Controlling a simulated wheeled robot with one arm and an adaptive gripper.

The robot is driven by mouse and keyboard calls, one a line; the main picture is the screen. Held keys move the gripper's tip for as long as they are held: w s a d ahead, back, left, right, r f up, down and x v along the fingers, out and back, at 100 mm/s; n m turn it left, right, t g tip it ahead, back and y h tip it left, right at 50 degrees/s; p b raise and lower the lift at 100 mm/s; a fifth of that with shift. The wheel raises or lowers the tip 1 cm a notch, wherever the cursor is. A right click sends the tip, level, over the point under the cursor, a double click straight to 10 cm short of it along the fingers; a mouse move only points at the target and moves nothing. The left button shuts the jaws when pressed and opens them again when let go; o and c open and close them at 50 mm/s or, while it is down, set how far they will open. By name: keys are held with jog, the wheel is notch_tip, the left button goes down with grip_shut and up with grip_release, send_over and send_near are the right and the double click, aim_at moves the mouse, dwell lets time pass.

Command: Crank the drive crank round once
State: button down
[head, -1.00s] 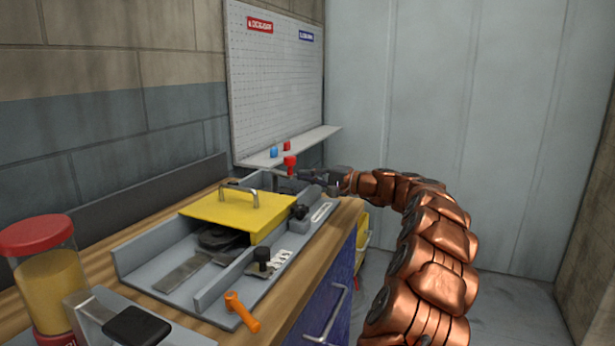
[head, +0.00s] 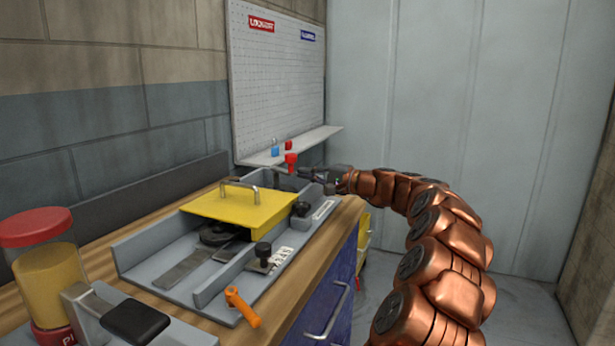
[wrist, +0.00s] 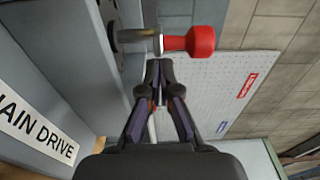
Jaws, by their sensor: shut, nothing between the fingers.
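The drive crank has a red knob (wrist: 190,43) on a metal stem, at the top of the wrist view. Its red knob also shows in the head view (head: 291,159), at the far end of the grey machine (head: 206,290). My gripper (wrist: 160,66) is shut and empty, with its fingertips just below the stem and knob in the wrist view. I cannot tell whether they touch the crank. In the head view my gripper (head: 305,173) is beside the crank, on its right.
A yellow cover with a handle (head: 240,208) sits on the machine. An orange lever (head: 242,306) and a black knob (head: 263,250) are nearer. A red-lidded jar (head: 45,270) stands at left. A pegboard (head: 278,80) with a shelf, holding red and blue padlocks, is behind.

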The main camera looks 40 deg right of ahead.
jog(key=shift+a+f, duration=0.1)
jog(key=shift+a, duration=0.05)
jog(key=shift+a+b, duration=0.15)
jog(key=shift+b, duration=0.2)
jog(key=shift+s+a+m+t+h+b, duration=0.3)
jog(key=shift+a+m+h+b, duration=0.1)
jog(key=shift+m+h+b, duration=0.35)
jog(key=shift+s+a+m+t+h+b, duration=0.15)
jog(key=shift+a+m+t+h+b, duration=0.3)
jog(key=shift+h, duration=0.5)
jog(key=shift+s+a+b, duration=0.2)
jog(key=shift+a+b, duration=0.35)
jog(key=shift+a, duration=0.5)
